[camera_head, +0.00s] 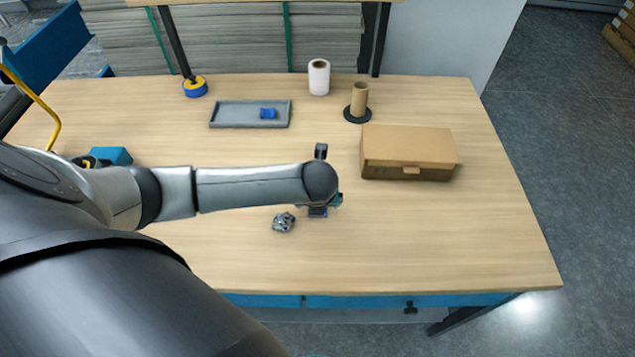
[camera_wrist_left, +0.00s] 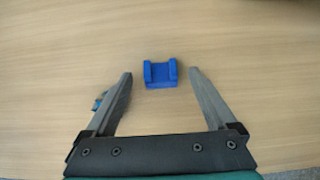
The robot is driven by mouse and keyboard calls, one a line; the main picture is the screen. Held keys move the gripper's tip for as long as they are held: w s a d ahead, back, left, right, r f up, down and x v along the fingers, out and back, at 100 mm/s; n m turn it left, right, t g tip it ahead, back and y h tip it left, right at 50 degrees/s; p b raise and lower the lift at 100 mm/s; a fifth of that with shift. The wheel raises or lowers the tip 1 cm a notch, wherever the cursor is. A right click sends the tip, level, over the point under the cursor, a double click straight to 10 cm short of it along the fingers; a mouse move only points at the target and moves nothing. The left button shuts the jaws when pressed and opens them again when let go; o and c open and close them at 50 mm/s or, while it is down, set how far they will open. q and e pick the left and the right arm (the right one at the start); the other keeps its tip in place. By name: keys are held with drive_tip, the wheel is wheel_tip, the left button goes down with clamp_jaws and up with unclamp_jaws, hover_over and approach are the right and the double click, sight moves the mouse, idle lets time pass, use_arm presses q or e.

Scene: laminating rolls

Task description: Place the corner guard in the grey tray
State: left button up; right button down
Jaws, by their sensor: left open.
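A small blue U-shaped piece, which I take to be the corner guard (camera_wrist_left: 160,82), lies on the wooden table in the left wrist view. My left gripper (camera_wrist_left: 159,74) is open, with one finger on each side of the piece and a gap to both. In the head view my left gripper (camera_head: 318,208) is low over the middle of the table, mostly hidden by my arm. The grey tray (camera_head: 229,115) is at the back left of the table, with a similar blue piece (camera_head: 268,113) in it. My right gripper is not in view.
A brown cardboard box (camera_head: 410,150) is right of my gripper. A grey, lumpy object (camera_head: 284,222) lies just left of it. A white roll (camera_head: 319,77), a brown core on a black base (camera_head: 359,103) and a blue-yellow tape roll (camera_head: 195,87) stand behind. The front right is clear.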

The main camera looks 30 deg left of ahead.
use_arm(q)
drive_tip(key=shift+w+a+f, duration=0.1)
drive_tip(key=shift+w+f, duration=0.05)
drive_tip(key=shift+f, duration=0.35)
drive_tip(key=shift+c, duration=0.3)
clamp_jaws()
drive_tip(key=shift+r, duration=0.1)
